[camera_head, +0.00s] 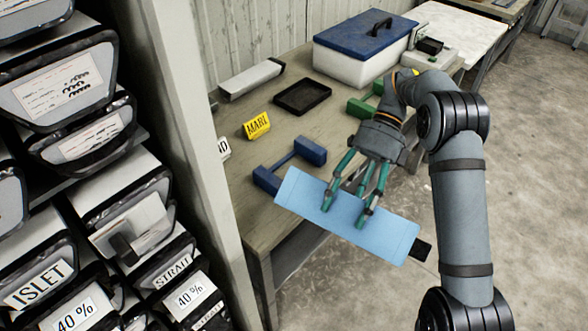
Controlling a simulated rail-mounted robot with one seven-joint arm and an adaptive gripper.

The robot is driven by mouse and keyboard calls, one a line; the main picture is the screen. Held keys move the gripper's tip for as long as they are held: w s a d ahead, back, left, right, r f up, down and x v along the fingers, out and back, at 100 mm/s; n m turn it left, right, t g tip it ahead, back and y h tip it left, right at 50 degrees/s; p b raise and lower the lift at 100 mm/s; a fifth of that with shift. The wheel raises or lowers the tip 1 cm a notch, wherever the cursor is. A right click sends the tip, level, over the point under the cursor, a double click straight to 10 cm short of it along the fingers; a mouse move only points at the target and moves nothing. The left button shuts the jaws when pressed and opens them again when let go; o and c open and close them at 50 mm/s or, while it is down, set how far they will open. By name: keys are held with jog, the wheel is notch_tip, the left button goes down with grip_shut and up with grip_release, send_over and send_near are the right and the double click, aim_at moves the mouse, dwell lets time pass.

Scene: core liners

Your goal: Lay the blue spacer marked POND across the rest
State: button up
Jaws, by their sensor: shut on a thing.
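A long flat light-blue piece (300,199), which I take to be the spacer, is held tilted in front of the bench's front edge. No POND marking is readable on it. A dark tab (422,250) shows at its right end. My gripper (345,212) is shut on the piece near its middle, with teal fingers over its upper face. A dark-blue rest (290,165) with two raised ends and a thin bar stands on the bench, just behind the piece's left end. A white card (223,148) ending in "ND" is partly hidden by the post.
The bench (240,205) also carries a yellow MARL card (256,125), a black tray (302,97), a grey-white liner (252,79), a green block (362,108) and a blue-lidded box (362,50). A post (188,130) and loaded rack stand at left. Floor at right is clear.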

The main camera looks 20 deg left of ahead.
jog(key=w+a+m+y+b, duration=0.1)
jog(key=a+m+y, duration=0.1)
jog(key=w+a+m+y+b, duration=0.1)
jog(key=w+m+y, duration=0.1)
jog(key=w+a+f+m+t+y+b, duration=0.1)
jog(key=a+m+y, duration=0.1)
jog(key=shift+w+a+y, duration=0.3)
jog(key=shift+w+a, duration=0.05)
jog(key=w+a+r+m+t+y+b, duration=0.1)
jog(key=w+m+t+y+b, duration=0.3)
jog(key=w+m+t+b, duration=0.5)
jog(key=w+a+r+m+t+y+b, duration=0.15)
jog(key=w+m+t+y, duration=0.45)
jog(key=w, duration=0.7)
jog(key=shift+s+a+f+n+t+h+b, duration=0.15)
jog(key=shift+s+a+f+h+b, duration=0.4)
jog(key=shift+a+f, duration=1.25)
jog(key=shift+s+a+f+n+t+h+b, duration=0.25)
jog(key=shift+s+a+f, duration=0.45)
jog(key=shift+a+f, duration=1.05)
jog(key=shift+s+a+f+n+t+h+b, duration=0.1)
jog(key=shift+s+a+f+h+b, duration=0.4)
jog(key=shift+a+f, duration=1.3)
jog(key=shift+s+d, duration=0.15)
jog(key=shift+s, duration=0.05)
jog(key=shift+f, duration=0.4)
jog(key=o, duration=1.3)
jog(key=shift+r, duration=0.1)
